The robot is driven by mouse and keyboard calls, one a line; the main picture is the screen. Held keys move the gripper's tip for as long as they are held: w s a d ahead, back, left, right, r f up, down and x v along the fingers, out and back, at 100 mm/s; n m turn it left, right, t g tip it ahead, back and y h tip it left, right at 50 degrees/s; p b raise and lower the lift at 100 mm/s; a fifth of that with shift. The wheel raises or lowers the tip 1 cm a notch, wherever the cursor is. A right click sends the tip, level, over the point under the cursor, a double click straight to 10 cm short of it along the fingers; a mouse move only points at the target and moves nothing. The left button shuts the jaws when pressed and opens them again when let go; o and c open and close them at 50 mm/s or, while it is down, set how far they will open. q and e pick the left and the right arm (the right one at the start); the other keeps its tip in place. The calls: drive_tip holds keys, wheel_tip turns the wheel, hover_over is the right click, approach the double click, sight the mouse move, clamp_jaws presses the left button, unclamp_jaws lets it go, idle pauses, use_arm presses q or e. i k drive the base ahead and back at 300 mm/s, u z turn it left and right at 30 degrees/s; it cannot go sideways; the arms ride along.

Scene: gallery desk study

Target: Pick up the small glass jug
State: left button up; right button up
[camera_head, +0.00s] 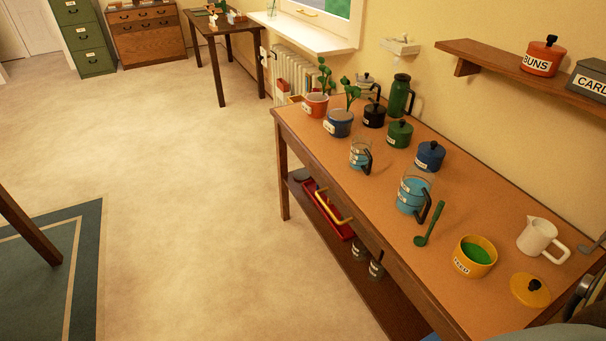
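The small glass jug (361,153) stands upright on the long wooden table, near its front edge and left of the middle. It has a dark handle on its right side and blue content low inside. A larger glass jug (412,193) with blue content and a dark handle stands nearer, to its right. A clear gap lies between the two jugs.
Behind the small jug stand potted plants (340,124) and lidded pots in black, green (399,135) and blue (430,156). Nearer are a green ladle (430,224), a yellow bowl (475,257) and a white jug (537,236). A shelf (487,57) overhangs at right. The floor left is open.

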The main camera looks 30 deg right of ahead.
sight(361, 158)
drive_tip(key=z, duration=0.05)
drive_tip(key=k, duration=0.25)
drive_tip(key=u, duration=0.3)
drive_tip(key=i, duration=1.4)
drive_tip(key=z, duration=1.25)
